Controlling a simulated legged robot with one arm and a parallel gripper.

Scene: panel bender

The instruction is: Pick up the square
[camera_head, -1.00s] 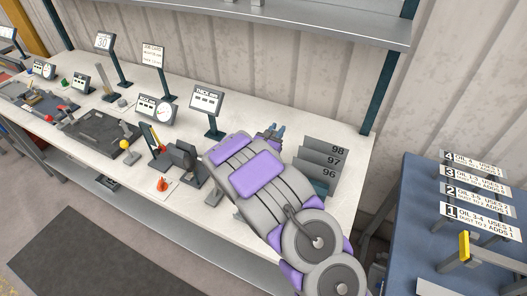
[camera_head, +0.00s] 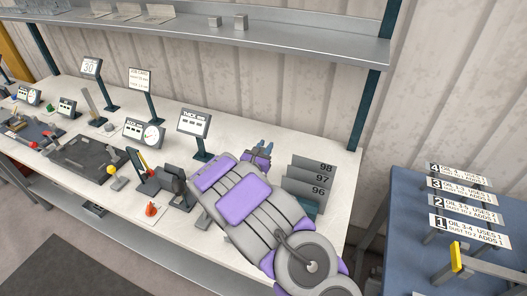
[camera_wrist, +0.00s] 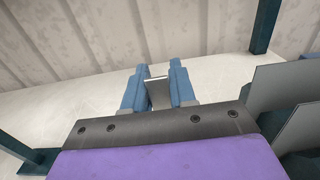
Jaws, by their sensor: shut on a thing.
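My gripper (camera_wrist: 158,72) shows in the wrist view with its two blue fingers shut on a small grey metal piece, which looks like the square (camera_wrist: 157,92). Only a short flat face and its light upper edge show between the fingers; the rest is hidden, so its full shape cannot be told. In the head view my gripper (camera_head: 263,147) is over the back of the white bench, left of the numbered plates. The square cannot be made out there.
Grey plates marked 96, 97 and 98 (camera_head: 311,178) stand just right of my gripper. A display on a stand (camera_head: 194,123) is to its left. A metal shelf (camera_head: 290,40) runs above the bench (camera_head: 335,150). A blue table (camera_head: 400,220) stands at the right.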

